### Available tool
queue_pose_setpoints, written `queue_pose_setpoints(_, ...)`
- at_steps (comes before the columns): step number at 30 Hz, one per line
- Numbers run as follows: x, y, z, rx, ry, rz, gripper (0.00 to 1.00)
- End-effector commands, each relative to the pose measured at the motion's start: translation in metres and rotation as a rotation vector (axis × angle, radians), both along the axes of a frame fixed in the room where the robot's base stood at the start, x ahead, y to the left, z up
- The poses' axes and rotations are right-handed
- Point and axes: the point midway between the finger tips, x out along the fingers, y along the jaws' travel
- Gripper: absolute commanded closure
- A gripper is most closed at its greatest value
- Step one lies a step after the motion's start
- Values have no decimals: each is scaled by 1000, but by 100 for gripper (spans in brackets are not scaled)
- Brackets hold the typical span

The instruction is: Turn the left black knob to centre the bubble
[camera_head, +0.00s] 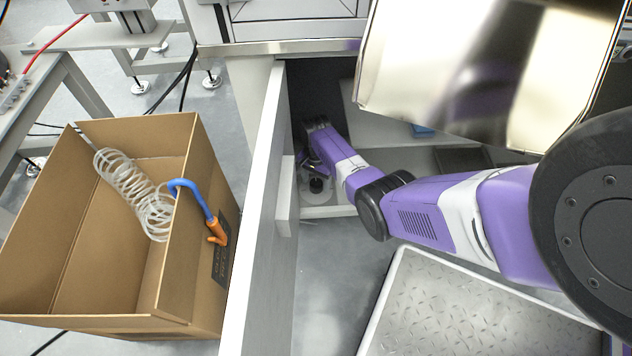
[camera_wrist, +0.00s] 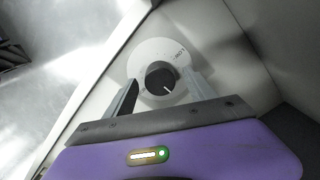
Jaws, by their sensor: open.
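A round black knob (camera_wrist: 159,79) with a white pointer line sits in the middle of a pale disc (camera_wrist: 150,57) with small dark lettering. In the wrist view the two fingers of my gripper (camera_wrist: 161,77) stand apart, one to each side of the knob; contact cannot be told. My gripper is open. In the head view the black knob (camera_head: 316,185) shows small, low inside a grey recess, with my gripper (camera_head: 313,168) just above it in the picture. I see no bubble in either view, and no second knob.
A pale wall (camera_head: 262,200) runs along the left of the recess. A shiny metal panel (camera_head: 480,70) hangs over its right. A cardboard box (camera_head: 95,240) with a clear coiled hose (camera_head: 135,190) stands at left. A ridged metal plate (camera_head: 460,310) lies at lower right.

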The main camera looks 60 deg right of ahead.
Motion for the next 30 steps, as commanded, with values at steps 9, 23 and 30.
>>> queue_pose_setpoints(9,0,0,0,0,0,0,83)
queue_pose_setpoints(23,1,1,1,2,-1,-71,98)
queue_pose_setpoints(30,1,1,2,2,0,-242,98)
